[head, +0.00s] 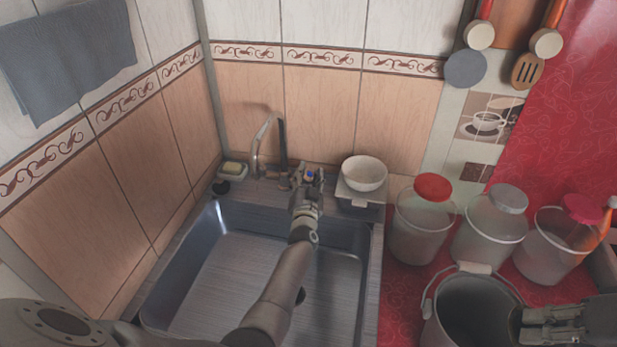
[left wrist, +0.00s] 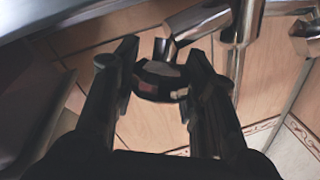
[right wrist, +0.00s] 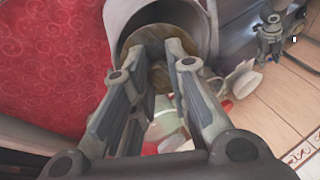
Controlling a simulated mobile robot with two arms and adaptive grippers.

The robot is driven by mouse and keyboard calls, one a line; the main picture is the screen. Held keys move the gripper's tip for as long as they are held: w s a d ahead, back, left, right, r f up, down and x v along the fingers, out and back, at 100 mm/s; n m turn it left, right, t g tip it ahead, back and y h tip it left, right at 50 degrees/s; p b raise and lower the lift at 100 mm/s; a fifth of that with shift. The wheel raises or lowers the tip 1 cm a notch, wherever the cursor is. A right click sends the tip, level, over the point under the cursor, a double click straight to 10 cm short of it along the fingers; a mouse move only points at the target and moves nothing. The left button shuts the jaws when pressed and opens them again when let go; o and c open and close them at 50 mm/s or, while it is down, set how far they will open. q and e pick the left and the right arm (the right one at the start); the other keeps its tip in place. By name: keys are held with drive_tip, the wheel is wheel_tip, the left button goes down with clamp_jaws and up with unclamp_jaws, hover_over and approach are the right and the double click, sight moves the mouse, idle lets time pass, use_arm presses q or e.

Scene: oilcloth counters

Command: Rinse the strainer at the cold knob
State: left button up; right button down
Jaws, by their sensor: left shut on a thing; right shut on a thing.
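My left gripper (head: 306,182) is shut on a tap knob at the back rim of the sink. A blue mark on the knob (head: 310,174) shows between the fingers; the dark round knob also shows in the left wrist view (left wrist: 160,82). The metal spout (head: 262,140) rises left of it; I see no water running. My right gripper (head: 522,326) is shut on the rim of a deep grey pail-like vessel (head: 440,330), whose round bottom shows in the right wrist view (right wrist: 160,72). I take it for the strainer, but no holes can be made out.
The steel sink (head: 235,270) is empty where it shows. A white bowl (head: 364,174) stands on a box right of the tap. Several lidded jars (head: 425,225) line the red counter. A soap dish (head: 233,170) sits at the left back corner. Utensils (head: 465,69) hang above.

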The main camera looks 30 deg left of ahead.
use_arm(q)
drive_tip(key=shift+n+y, duration=0.7)
drive_tip(key=shift+y, duration=0.2)
use_arm(e)
drive_tip(key=shift+f, duration=0.4)
use_arm(q)
drive_tip(key=o, duration=1)
use_arm(e)
drive_tip(key=shift+r, duration=0.1)
